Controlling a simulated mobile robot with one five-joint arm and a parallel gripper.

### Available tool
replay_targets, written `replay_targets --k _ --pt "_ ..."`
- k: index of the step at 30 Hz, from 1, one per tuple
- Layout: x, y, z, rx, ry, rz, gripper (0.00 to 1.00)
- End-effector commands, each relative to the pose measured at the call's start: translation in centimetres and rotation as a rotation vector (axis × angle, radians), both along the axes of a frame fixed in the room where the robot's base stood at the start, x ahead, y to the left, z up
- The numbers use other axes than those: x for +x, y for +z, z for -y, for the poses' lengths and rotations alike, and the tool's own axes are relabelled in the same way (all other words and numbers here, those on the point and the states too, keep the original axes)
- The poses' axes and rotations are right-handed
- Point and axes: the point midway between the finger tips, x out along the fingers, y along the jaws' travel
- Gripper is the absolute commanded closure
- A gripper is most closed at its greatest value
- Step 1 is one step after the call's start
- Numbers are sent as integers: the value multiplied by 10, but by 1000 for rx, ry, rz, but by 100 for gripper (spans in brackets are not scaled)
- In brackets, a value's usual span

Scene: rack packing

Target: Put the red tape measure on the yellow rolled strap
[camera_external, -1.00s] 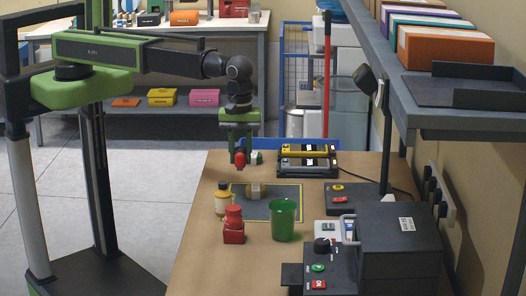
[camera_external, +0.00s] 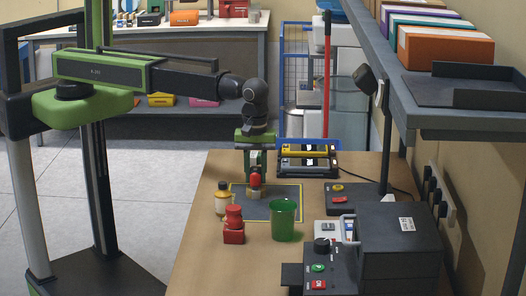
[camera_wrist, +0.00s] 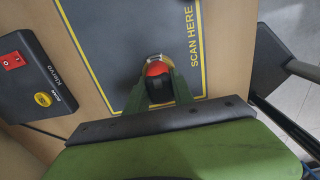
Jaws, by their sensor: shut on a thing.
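My gripper (camera_external: 255,174) is shut on the red tape measure (camera_external: 255,181), above the mat at the middle of the table. The yellow rolled strap (camera_external: 254,194) is on the mat, directly below the tape measure in the external view. The tape measure looks very close to the strap's top; I cannot tell whether they touch. In the wrist view, the tape measure (camera_wrist: 155,69) sits between my fingers, with a sliver of the yellowish strap (camera_wrist: 158,57) showing past it. Most of the strap is hidden there.
The grey mat (camera_external: 286,191) has a yellow border. A black machine (camera_external: 385,245) fills the near right. Scanner-like devices (camera_external: 308,160) lie behind the mat.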

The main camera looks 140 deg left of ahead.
Motion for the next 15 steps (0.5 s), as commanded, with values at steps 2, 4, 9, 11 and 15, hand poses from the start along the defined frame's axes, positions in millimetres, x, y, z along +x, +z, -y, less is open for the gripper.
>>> replay_targets --k 2,4,9,11,15 --pt "0 -2 0 0 0 0 69" --pt "0 -1 0 0 0 0 59" --pt "0 -1 0 0 0 0 49" --pt "0 -1 0 0 0 0 49" --pt "0 -1 0 0 0 0 49"
